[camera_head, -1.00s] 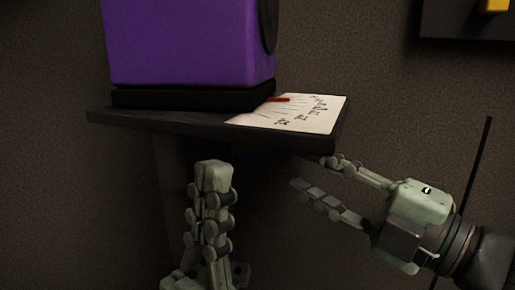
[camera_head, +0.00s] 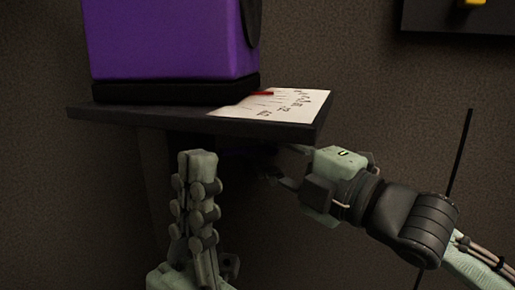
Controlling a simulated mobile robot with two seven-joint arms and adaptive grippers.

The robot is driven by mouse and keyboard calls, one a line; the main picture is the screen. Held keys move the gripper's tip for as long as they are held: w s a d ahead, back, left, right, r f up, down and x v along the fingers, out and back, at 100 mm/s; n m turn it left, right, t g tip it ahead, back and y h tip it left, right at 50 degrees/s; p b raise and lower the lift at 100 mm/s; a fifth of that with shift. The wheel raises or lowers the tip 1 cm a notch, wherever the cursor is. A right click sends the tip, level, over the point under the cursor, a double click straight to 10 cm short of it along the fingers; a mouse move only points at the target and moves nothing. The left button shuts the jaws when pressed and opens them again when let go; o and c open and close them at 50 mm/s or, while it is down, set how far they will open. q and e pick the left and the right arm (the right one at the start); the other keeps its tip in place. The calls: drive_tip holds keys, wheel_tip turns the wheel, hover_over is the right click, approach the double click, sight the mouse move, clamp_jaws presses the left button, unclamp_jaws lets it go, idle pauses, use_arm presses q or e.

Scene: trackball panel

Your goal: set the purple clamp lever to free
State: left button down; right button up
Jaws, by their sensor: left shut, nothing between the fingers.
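I cannot make out a purple clamp lever. A large purple box (camera_head: 172,40) with a black base stands on a dark shelf (camera_head: 150,118); whether it has to do with the lever I cannot tell. My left gripper (camera_head: 198,158) points up below the shelf's front edge, shut and empty. My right gripper (camera_head: 278,164) reaches in from the right under the shelf. Its fingers look apart, but their tips are partly lost in the shadow there, and I see nothing held between them.
A white sheet with writing (camera_head: 283,106) lies on the shelf's right part, with a small red piece (camera_head: 262,94) at its back edge. A dark panel (camera_head: 440,20) with a yellow part (camera_head: 472,2) is on the wall at upper right. A thin black rod (camera_head: 462,150) stands behind my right arm.

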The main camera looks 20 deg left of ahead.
clamp_jaws()
